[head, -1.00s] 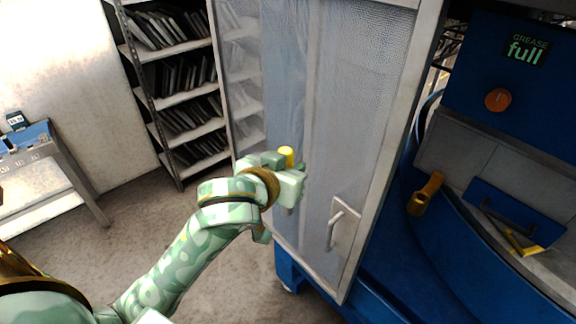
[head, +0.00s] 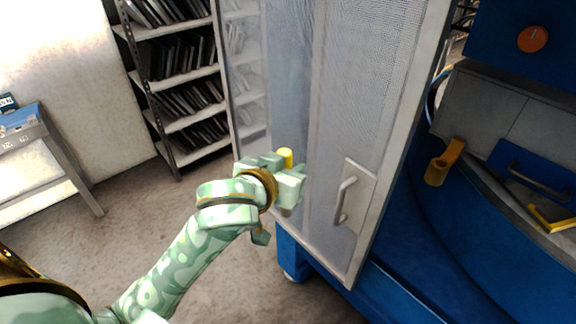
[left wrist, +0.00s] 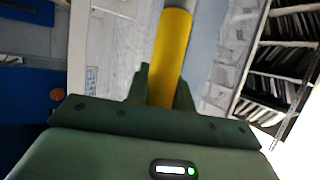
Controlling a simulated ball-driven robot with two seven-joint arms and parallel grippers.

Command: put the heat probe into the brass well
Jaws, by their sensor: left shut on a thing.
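The heat probe, with a yellow cylindrical handle (head: 285,156), is in my left gripper (head: 287,172). The gripper is shut on it, and a short greyish end shows below the fingers. In the left wrist view the yellow handle (left wrist: 171,50) stands between the dark green fingers (left wrist: 160,88), with a grey part at its far end. A brass-coloured fitting with a ring-like lower end (head: 437,172), which looks like the brass well, sits on the blue machine to the right of the gripper, well apart from it. I cannot see into its opening. My right gripper is not in view.
A tall mesh-paned door (head: 325,110) with a grey handle (head: 345,195) stands right behind the gripper, between it and the brass fitting. The blue machine (head: 480,250) fills the right. A shelf rack (head: 178,77) and a small table (head: 70,165) stand left, with open floor between.

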